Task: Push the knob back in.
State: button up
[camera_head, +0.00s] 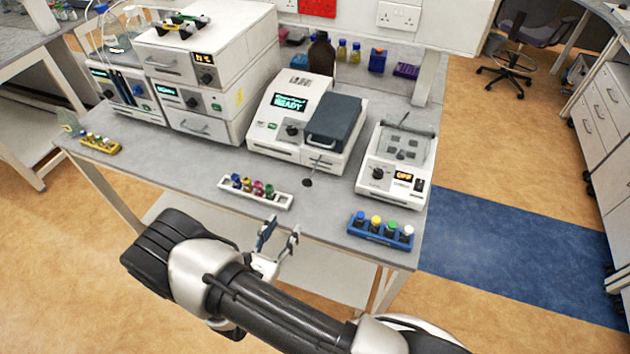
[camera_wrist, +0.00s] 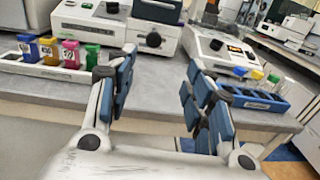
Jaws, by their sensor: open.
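A dark round knob (camera_head: 308,182) stands out on a thin rod from the front of the white machine (camera_head: 268,145) with the lit READY display and a dark lid. In the wrist view the knob (camera_wrist: 153,40) faces me, ahead of and above the gap between my fingers. My gripper (camera_head: 281,238) is open and empty near the table's front edge, short of the knob and not touching it. In the wrist view its two blue-padded fingers (camera_wrist: 157,85) are spread apart.
A white rack (camera_head: 230,191) of coloured vials lies left of the knob; a blue rack (camera_head: 363,231) of capped vials lies right. A machine with an OFF display (camera_head: 415,188) stands right. The grey bench (camera_head: 325,215) between the racks is clear.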

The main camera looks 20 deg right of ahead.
send_near(306, 184)
jog(key=shift+n+t+y, duration=0.3)
jog(key=shift+n+y, duration=0.1)
jog(key=x, duration=0.9)
jog(key=shift+s+d, duration=0.25)
jog(key=shift+c, duration=0.3)
grip_shut()
